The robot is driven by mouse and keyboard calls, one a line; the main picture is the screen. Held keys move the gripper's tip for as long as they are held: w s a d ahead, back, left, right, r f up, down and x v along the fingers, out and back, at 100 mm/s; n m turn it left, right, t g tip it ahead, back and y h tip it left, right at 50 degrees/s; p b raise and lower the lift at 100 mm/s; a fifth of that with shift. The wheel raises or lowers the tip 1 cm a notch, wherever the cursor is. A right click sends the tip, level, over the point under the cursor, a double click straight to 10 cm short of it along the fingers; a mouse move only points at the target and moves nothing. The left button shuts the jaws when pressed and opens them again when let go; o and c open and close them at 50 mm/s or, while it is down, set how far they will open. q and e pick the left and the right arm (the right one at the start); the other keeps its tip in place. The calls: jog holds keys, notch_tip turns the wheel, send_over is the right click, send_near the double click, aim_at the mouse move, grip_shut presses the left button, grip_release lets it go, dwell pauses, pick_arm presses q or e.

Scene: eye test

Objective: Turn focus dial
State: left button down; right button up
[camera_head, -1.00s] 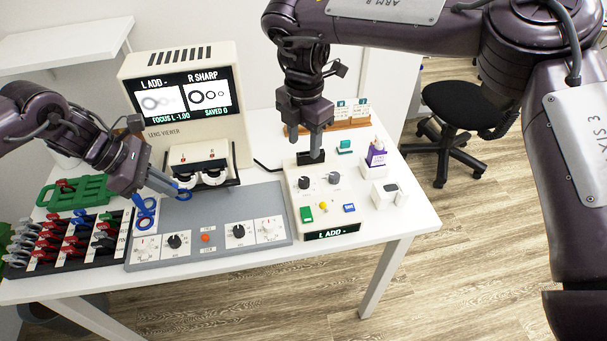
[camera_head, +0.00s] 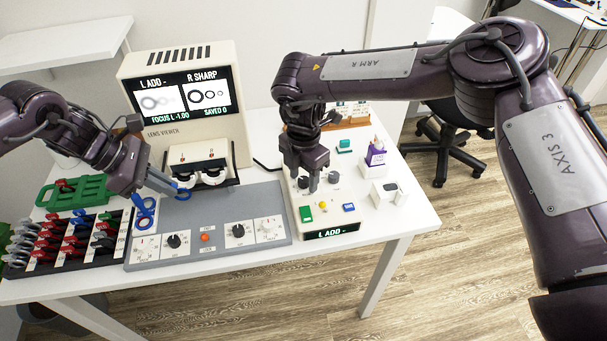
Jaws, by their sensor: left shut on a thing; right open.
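A white control box (camera_head: 317,216) at the right of the table carries two dark dials on its top; I cannot read which is the focus dial. My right gripper (camera_head: 307,186) is open, pointing down at the left dial (camera_head: 303,182), which shows partly between its fingers; contact is unclear. The right dial (camera_head: 334,178) stands free beside it. The viewer screen (camera_head: 184,97) reads "L ADD -", "R SHARP" and "FOCUS L -1.00"; its left rings look blurred. My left gripper (camera_head: 166,187) is shut on a blue lens piece (camera_head: 183,194) in front of the viewer.
A grey panel (camera_head: 215,209) has two black knobs and an orange button. A lens rack (camera_head: 75,238) and green tray (camera_head: 78,194) lie at left. A purple-white bottle (camera_head: 376,157) and a white box (camera_head: 388,192) stand right of the control box.

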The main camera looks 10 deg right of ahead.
jog(key=c, duration=1)
jog(key=n, duration=0.4)
jog(key=shift+n, duration=2.2)
jog(key=o, duration=1)
